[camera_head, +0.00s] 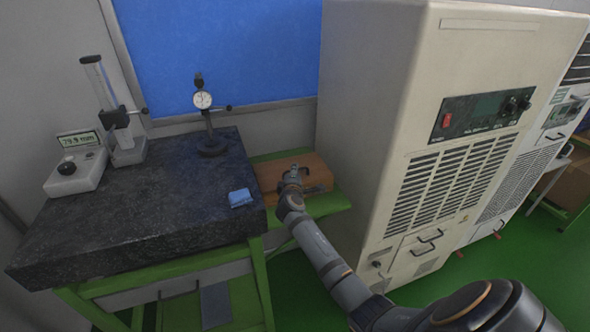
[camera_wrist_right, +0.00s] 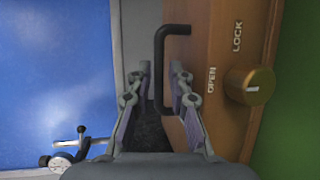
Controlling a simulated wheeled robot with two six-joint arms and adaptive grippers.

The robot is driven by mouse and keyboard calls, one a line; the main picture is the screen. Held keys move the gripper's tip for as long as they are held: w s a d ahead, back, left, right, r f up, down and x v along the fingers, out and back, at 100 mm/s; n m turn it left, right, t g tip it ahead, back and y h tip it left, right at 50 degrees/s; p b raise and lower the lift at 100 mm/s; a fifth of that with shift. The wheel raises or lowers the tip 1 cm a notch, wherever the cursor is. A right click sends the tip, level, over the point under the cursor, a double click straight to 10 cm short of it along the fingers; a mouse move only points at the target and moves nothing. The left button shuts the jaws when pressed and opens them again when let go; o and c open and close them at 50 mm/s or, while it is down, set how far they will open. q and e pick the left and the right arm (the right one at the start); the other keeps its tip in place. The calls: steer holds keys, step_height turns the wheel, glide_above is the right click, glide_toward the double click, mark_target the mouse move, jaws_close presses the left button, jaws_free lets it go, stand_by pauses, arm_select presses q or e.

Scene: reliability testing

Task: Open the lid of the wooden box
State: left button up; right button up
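The brown wooden box (camera_head: 318,172) sits on the green-framed table, right of the dark stone slab. In the right wrist view, the box's face (camera_wrist_right: 222,45) shows OPEN and LOCK lettering, a brass knob (camera_wrist_right: 249,86) and a black bar handle (camera_wrist_right: 159,65). My right gripper there (camera_wrist_right: 162,72) is open, with the handle's long bar showing between its fingers. I cannot tell whether either finger touches it. The box looks closed. My left gripper is not in view.
The stone slab (camera_head: 130,215) carries a dial gauge stand (camera_head: 208,125), a blue cloth (camera_head: 240,198) and a digital gauge (camera_head: 77,170). A large beige cabinet (camera_head: 365,110) stands close right of the box. A blue panel (camera_head: 220,50) is behind.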

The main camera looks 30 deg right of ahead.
steer(key=shift+w+d+f, duration=0.15)
steer(key=shift+w+d, duration=0.25)
steer(key=shift+w, duration=0.05)
jaws_close()
